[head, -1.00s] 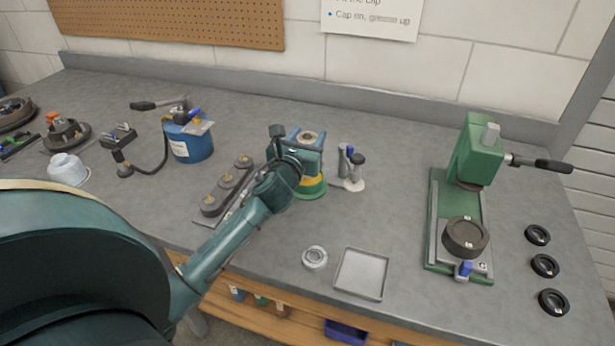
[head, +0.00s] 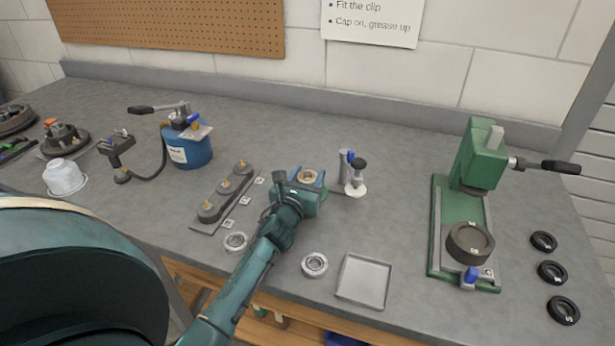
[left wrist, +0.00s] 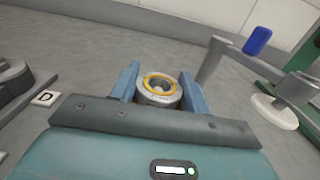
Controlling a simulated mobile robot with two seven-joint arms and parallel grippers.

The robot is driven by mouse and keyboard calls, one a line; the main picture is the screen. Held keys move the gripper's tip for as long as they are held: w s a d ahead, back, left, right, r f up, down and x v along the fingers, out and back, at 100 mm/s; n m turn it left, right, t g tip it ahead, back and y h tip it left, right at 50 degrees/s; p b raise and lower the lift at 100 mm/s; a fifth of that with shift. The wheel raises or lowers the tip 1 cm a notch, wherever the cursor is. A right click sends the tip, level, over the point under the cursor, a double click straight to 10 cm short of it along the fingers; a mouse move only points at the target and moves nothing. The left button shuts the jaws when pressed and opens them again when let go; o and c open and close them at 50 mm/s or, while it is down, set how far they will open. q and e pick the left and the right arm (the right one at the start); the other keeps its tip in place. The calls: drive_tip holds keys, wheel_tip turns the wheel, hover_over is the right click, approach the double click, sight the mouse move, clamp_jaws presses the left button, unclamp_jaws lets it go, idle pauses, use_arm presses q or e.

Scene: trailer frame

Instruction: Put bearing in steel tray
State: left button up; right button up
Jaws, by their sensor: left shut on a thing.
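My left gripper (head: 308,182) is shut on a bearing (head: 307,176), held between its blue fingers above the middle of the bench. In the left wrist view the bearing (left wrist: 158,91) is a pale ring with an orange band, gripped between both fingers. The steel tray (head: 345,292) is a shallow, empty square on the bench near the front edge, to the right of and nearer than the gripper. Two other metal bearings lie on the bench: one (head: 314,264) just left of the tray, one (head: 236,242) left of my forearm. My right gripper is not in view.
A green press (head: 476,165) stands to the right, with several black rings beyond it. A small white-based stand (head: 354,190) is just right of the gripper. A grey block with brass pegs (head: 222,198) and a blue pot (head: 190,150) are to the left.

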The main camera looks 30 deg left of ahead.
use_arm(q)
drive_tip(key=shift+f, duration=0.1)
drive_tip(key=o, duration=1.1)
